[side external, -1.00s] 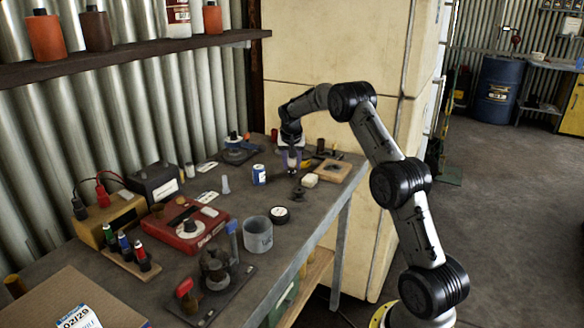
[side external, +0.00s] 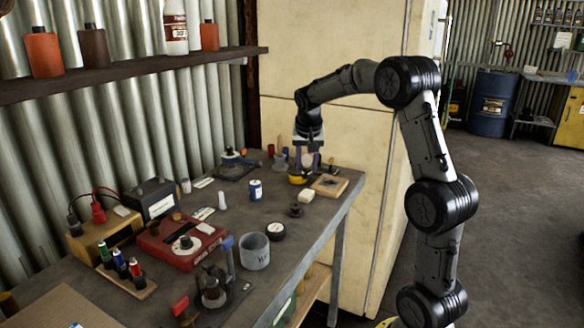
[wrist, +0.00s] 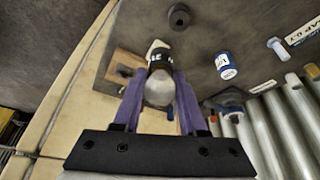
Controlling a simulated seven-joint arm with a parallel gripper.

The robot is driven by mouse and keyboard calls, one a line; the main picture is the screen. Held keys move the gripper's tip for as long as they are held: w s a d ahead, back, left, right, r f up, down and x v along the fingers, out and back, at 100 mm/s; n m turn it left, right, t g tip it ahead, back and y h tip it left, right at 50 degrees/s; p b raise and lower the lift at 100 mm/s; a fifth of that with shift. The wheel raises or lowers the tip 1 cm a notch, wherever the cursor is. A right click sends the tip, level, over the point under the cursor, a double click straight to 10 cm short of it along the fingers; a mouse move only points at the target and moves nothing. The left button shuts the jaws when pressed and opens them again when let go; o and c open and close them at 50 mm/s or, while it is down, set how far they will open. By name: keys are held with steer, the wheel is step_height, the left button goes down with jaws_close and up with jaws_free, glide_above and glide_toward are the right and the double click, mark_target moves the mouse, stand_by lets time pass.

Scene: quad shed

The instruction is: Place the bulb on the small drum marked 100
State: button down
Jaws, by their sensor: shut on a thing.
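My gripper (wrist: 160,110) is shut on the bulb (wrist: 158,92), a pale, rounded, glassy thing between its purple fingers in the wrist view. A black band with white lettering shows just beyond the bulb; I cannot tell whether it belongs to it. A small blue and white cylinder (side external: 255,190) stands upright to the left of my gripper. It also shows in the wrist view (wrist: 226,66). It looks like the small drum, but its marking is unreadable.
A wooden board (side external: 329,187), a white block (side external: 306,196) and a dark knob (side external: 296,210) lie near my gripper. A yellow thing (side external: 297,180) is below it. Bare bench surrounds the cylinder.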

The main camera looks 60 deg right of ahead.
steer(key=shift+s+a+r+n, duration=0.15)
steer(key=shift+s+a+n, duration=0.05)
steer(key=shift+n, duration=0.1)
steer(key=w+a+r+n+t+y, duration=0.1)
steer(key=w+a+r+n+t, duration=0.1)
steer(key=w+a+r+n, duration=0.4)
steer(key=m, duration=0.1)
glide_above(255, 182)
steer(key=f, duration=0.5)
steer(key=s+f, duration=0.1)
steer(key=f, duration=0.2)
steer(key=shift+a+f, duration=0.15)
steer(key=shift+a, duration=0.15)
steer(key=shift+x, duration=0.8)
steer(key=shift+w+f, duration=0.1)
steer(key=shift+f, duration=0.65)
steer(key=shift+w+f, duration=0.15)
steer(key=shift+f, duration=0.55)
steer(key=shift+f, duration=0.1)
steer(key=shift+c, duration=2.3)
jaws_free()
